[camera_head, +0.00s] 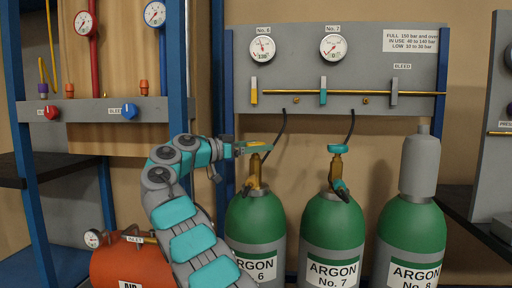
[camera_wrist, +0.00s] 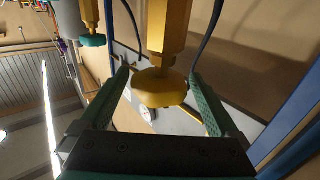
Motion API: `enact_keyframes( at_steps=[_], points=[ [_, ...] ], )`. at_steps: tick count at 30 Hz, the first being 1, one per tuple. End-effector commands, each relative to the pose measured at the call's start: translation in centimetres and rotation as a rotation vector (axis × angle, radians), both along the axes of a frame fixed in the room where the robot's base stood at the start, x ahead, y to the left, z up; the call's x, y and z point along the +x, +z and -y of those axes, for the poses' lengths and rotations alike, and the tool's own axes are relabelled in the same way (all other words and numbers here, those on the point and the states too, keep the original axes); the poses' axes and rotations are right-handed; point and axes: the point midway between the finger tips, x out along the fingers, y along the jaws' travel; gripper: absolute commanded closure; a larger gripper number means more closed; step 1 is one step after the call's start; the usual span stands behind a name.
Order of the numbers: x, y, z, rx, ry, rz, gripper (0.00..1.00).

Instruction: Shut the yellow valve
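The yellow valve handwheel (camera_head: 259,144) sits on top of the brass stem of the cylinder marked ARGON No. 6 (camera_head: 254,216). In the wrist view the yellow handwheel (camera_wrist: 160,90) is a round knob on its brass body, between my two fingers. My gripper (camera_head: 252,148) reaches it from the left. In the wrist view my gripper (camera_wrist: 160,76) is open, with a finger on each side of the handwheel and gaps visible. Part of the handwheel is hidden by a finger in the head view. A yellow lever (camera_head: 253,91) also stands on the panel below gauge No. 6.
The ARGON No. 7 cylinder (camera_head: 332,222) stands to the right with a teal handwheel (camera_head: 338,149). A capped No. 8 cylinder (camera_head: 411,220) is beyond it. The grey panel (camera_head: 300,105) stands behind. Dark hoses (camera_head: 279,142) run up close by. A blue post (camera_head: 178,70) is left of the cylinders.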

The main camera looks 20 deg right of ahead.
Motion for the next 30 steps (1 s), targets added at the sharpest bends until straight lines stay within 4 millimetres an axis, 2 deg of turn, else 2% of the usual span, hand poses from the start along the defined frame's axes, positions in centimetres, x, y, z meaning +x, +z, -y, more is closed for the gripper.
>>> enact_keyframes(
  at_steps=[10,20,30],
  points=[
    [0.0,-0.1,-0.6,0.001,0.001,-0.001,0.0],
    [-0.5,-0.2,-5.6,0.003,0.002,-0.001,0.0],
    [-0.7,-0.1,-7.7,0.0,0.0,0.0,0.0]
  ],
)
